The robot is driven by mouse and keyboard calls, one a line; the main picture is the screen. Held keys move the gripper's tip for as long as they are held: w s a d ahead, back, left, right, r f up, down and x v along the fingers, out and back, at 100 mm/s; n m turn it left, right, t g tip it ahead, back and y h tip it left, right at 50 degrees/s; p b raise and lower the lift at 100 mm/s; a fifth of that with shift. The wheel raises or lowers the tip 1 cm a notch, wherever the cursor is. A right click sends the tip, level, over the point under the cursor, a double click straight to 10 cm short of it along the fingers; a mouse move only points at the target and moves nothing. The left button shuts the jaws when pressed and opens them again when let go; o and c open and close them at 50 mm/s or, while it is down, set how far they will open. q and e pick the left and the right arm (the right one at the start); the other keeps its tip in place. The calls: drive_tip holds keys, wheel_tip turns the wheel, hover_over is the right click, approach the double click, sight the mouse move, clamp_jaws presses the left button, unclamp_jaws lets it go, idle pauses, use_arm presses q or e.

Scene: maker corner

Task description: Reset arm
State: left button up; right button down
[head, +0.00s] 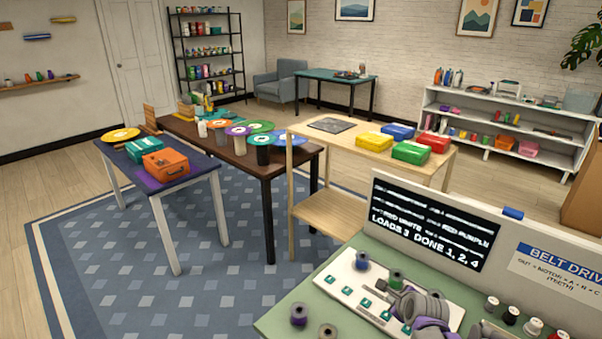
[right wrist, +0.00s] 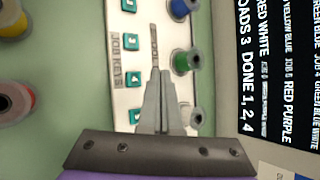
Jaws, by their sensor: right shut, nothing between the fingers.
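My right gripper (head: 388,290) is over the white key panel (head: 341,278) on the green bench. In the right wrist view its fingers (right wrist: 159,75) are together, with nothing between them. The panel carries teal numbered keys (right wrist: 133,79) beside the label "JOB KEYS". A blue spool (head: 362,260) and a green spool (head: 396,279) stand along its far side; a grey-rimmed spool (right wrist: 196,117) shows in the right wrist view. Whether the fingertips touch the panel cannot be told. My left gripper is out of view.
A dark screen (head: 428,226) reading "LOADS 3 DONE 1, 2, 4" stands behind the panel. More spools (head: 511,315) stand right. Tables with boxes are beyond.

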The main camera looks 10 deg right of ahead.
drive_tip(key=s+a+r+n+g+y+p, duration=0.1)
drive_tip(key=s+a+r+n, duration=0.2)
drive_tip(key=s+a+n, duration=0.3)
drive_tip(key=s+a+r+n+g+p, duration=0.1)
drive_tip(key=s+a+r+n, duration=0.3)
drive_tip(key=s+n, duration=0.45)
drive_tip(key=s+a+f+n+p, duration=0.1)
drive_tip(key=s+a+n, duration=0.1)
drive_tip(key=s+n, duration=0.4)
drive_tip(key=s+a+n+g, duration=0.1)
drive_tip(key=s+a+n, duration=0.1)
drive_tip(key=s+n, duration=0.4)
drive_tip(key=shift+s+a+f+n+g+p, duration=0.25)
drive_tip(key=shift+s+f+n+g+p, duration=0.1)
drive_tip(key=shift+n, duration=0.3)
